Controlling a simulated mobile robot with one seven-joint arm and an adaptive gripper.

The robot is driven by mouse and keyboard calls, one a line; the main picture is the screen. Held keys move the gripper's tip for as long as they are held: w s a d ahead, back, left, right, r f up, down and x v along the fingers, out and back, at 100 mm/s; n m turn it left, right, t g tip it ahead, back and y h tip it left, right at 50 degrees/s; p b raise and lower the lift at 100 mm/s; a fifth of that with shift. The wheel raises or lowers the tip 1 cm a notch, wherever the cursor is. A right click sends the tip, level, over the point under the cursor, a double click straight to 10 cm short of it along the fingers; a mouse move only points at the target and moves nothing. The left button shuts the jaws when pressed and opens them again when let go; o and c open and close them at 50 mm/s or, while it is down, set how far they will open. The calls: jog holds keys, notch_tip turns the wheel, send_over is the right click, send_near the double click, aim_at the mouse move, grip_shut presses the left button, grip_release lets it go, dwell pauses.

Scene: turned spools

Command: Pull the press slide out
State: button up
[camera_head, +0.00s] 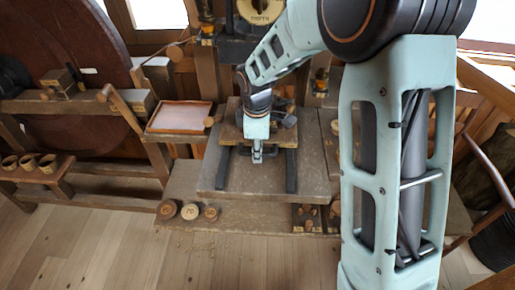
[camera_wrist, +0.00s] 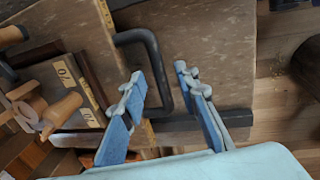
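The press slide looks to be the brown wooden plate (camera_head: 232,133) under the press, between two dark rails (camera_head: 291,172); I cannot tell how far it extends beneath the arm. A dark U-shaped bar handle (camera_wrist: 157,62) shows in the wrist view, at the edge of a wooden plate with a yellowish strip. My gripper (camera_head: 257,156) points down over the front of the slide. In the wrist view my gripper (camera_wrist: 161,77) is open, its blue fingers on either side of the handle's long bar, with gaps visible. In the head view my gripper hides the handle.
The grey-brown bench top (camera_head: 205,185) is clear in front of the slide. Several round spools (camera_head: 190,211) stand along its front ledge. A pinkish tray (camera_head: 180,116) lies to the left. A wooden block marked 70 (camera_wrist: 70,80) and turned pieces (camera_wrist: 62,110) are left of the fingers.

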grip_shut()
dwell(0.4)
jog(key=shift+s+f, duration=0.1)
